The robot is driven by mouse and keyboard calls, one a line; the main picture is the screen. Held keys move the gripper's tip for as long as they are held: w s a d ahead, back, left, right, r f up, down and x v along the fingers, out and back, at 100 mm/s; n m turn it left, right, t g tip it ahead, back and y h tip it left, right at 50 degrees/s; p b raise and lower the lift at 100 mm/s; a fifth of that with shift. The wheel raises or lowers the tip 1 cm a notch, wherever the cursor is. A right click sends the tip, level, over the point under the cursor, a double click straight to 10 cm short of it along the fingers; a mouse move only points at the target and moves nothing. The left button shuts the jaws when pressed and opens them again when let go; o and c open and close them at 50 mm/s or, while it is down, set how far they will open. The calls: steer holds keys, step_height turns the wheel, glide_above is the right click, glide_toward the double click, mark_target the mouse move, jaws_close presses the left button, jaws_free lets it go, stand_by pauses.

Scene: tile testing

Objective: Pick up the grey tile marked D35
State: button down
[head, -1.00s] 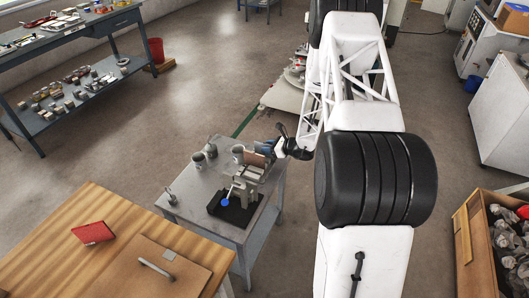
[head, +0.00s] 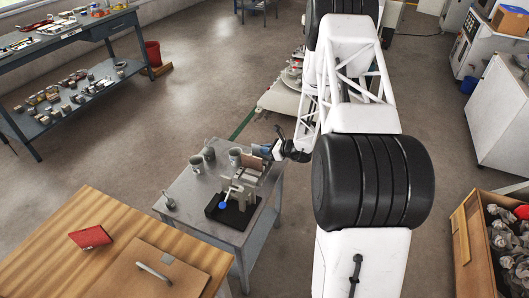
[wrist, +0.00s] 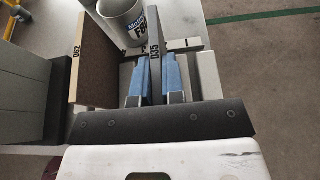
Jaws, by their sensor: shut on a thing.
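The grey tile marked D35 (wrist: 155,44) stands on edge between the blue fingers of my gripper (wrist: 157,82) in the wrist view. The fingers are shut on it, one on each side. A brown tile marked D62 (wrist: 92,58) stands on edge to the left, apart from the fingers. In the head view my gripper (head: 268,151) is over the far right part of a small grey table (head: 185,190), beside the brown tile (head: 251,162). I cannot make out the grey tile there. Whether its lower edge still touches anything is hidden.
A white mug with lettering (wrist: 122,18) stands close behind the tiles in the wrist view. Several mugs (head: 208,154) stand on the small table in the head view. A black-based device with a blue knob (head: 228,205) stands at its front. A wooden bench (head: 60,238) is nearer.

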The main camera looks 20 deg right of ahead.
steer(key=shift+r, duration=4.95)
